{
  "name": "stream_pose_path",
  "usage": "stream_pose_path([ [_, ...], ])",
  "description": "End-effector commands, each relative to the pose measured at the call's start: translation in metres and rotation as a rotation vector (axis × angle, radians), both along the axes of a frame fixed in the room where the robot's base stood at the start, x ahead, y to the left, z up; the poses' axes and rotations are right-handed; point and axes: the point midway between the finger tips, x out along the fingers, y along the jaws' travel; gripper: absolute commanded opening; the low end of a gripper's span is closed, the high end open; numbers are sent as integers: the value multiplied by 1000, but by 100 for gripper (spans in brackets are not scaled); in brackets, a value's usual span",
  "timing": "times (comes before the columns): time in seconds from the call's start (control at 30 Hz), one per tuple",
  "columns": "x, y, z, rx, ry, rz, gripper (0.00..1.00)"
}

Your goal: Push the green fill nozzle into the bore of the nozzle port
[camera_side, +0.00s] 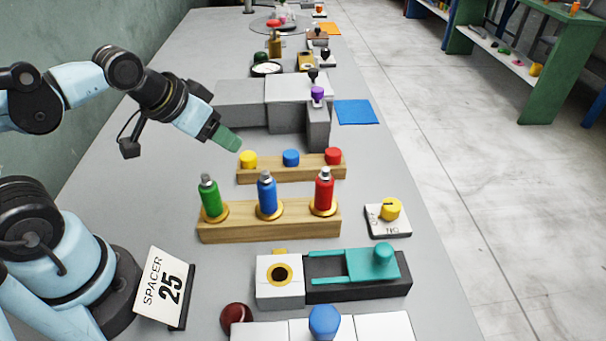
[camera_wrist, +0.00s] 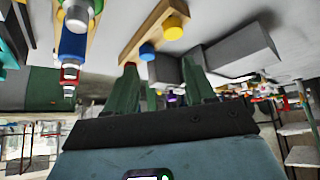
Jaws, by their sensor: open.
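The green fill nozzle (camera_side: 210,198) is a green cylinder with a grey tip. It stands upright in a brass ring at the left end of a wooden rack (camera_side: 270,232), beside a blue one (camera_side: 267,191) and a red one (camera_side: 324,190). The nozzle port (camera_side: 272,291) is a pale block nearer the camera, with a dark bore in a yellow ring on top. My gripper (camera_side: 236,147) is above and behind the rack, apart from the nozzles. Its green fingers (camera_wrist: 162,82) stand apart and empty in the wrist view.
A teal slide (camera_side: 375,265) on a dark base adjoins the port. A yellow-knobbed switch (camera_side: 390,211) stands right of the rack. A second rack (camera_side: 291,172) with yellow, blue and red caps lies behind, before grey blocks (camera_side: 238,103). A "SPACER 25" sign (camera_side: 164,287) stands left.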

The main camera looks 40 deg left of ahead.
Motion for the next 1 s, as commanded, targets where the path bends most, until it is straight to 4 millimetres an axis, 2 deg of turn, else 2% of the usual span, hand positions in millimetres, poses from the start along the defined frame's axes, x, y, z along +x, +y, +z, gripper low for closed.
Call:
stream_pose_path([
  [0.47, 0, 0, 0, 0, 0, 0, 54],
  [0.53, 0, 0, 0, 0, 0, 0, 63],
  [0.8, 0, 0, 0, 2, 5, -5, 63],
  [0.87, -2, -3, 2, 12, 31, -27, 63],
  [1.0, -13, -17, 12, 69, 193, -171, 63],
])
